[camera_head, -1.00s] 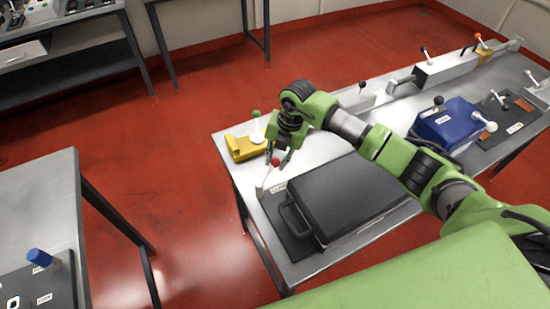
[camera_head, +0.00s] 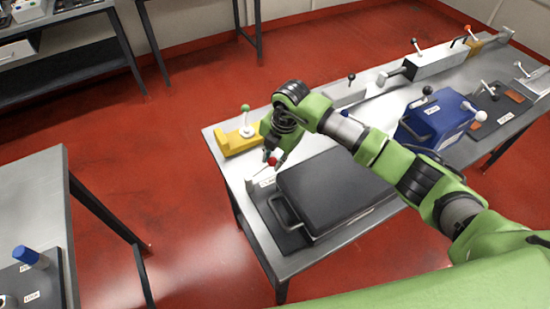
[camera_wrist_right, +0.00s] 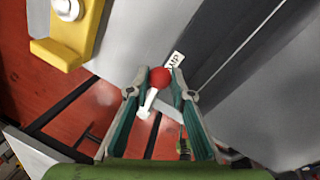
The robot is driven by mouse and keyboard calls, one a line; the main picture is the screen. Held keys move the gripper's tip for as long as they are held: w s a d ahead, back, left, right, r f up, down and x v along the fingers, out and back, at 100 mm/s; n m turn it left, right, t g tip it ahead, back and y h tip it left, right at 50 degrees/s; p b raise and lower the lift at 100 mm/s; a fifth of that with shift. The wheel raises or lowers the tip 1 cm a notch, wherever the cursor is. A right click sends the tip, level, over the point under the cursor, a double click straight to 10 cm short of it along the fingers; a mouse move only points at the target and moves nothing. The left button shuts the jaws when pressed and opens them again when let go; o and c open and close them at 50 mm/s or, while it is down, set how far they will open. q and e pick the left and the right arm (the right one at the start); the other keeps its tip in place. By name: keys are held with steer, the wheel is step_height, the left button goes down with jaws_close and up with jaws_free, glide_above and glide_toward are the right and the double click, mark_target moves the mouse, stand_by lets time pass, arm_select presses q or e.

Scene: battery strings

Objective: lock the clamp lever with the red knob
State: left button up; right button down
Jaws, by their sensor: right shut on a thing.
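The red knob (camera_head: 273,161) tops a short white clamp lever (camera_head: 258,176) at the near left end of the steel table. My right gripper (camera_head: 272,155) reaches down over it and is shut on the knob. In the right wrist view the red knob (camera_wrist_right: 160,77) sits between the fingertips, and the white lever (camera_wrist_right: 147,103) runs down from it. The lever leans at a slant in the head view. The clamp's base is partly hidden. My left gripper is not in view.
A black case (camera_head: 335,190) with a handle stands close to the lever. A yellow clamp block (camera_head: 236,138) with a green-knobbed lever is just behind it. A blue box (camera_head: 437,120) stands farther right. Another table (camera_head: 35,185) is at the left, across open red floor.

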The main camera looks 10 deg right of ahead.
steer(key=c, duration=1.8)
jaws_free()
steer(key=shift+s+d, duration=0.1)
steer(key=r, duration=0.4)
steer(key=s+d+r, duration=0.1)
steer(key=r, duration=0.7)
steer(key=shift+s+d, duration=0.3)
